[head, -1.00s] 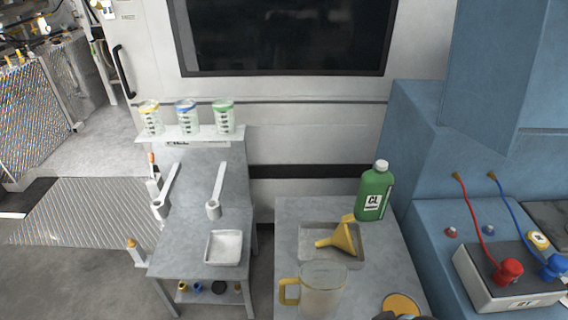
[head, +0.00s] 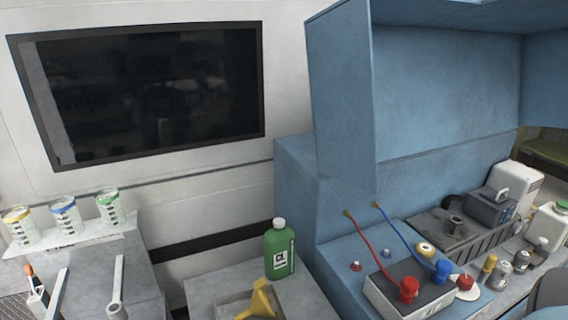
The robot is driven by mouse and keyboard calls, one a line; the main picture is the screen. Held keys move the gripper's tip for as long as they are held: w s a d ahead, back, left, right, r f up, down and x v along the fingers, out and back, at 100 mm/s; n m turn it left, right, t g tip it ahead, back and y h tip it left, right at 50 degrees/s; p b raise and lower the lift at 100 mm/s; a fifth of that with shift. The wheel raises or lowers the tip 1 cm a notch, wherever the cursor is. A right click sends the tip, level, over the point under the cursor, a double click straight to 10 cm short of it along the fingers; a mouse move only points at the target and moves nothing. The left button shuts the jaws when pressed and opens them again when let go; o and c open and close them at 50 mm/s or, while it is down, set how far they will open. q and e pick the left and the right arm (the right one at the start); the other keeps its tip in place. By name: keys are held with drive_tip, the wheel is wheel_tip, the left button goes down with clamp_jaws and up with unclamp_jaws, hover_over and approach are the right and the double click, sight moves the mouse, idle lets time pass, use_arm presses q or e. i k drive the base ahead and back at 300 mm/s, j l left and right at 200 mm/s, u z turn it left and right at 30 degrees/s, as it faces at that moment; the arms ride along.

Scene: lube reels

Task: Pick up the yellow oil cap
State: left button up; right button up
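Neither of my grippers is in view.
The box with red and blue clamps (head: 400,290) sits on the blue machine (head: 345,250). Labelled cups (head: 64,215) stand on a shelf at left.

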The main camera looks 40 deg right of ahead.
sight(427, 250)
drive_tip(key=z, duration=2.4)
drive_tip(key=i+l+u, duration=0.1)
drive_tip(key=l, duration=0.25)
drive_tip(key=i+l+u, duration=0.15)
drive_tip(key=l, duration=0.25)
drive_tip(key=i+l+u, duration=0.1)
drive_tip(key=i+l, duration=0.15)
drive_tip(key=l, duration=0.15)
drive_tip(key=i+l+u, duration=0.15)
drive_tip(key=l, duration=0.25)
drive_tip(key=i+l+u, duration=0.1)
drive_tip(key=l, duration=0.3)
drive_tip(key=i+l+u, duration=0.15)
drive_tip(key=l, duration=0.3)
drive_tip(key=k+j, duration=0.05)
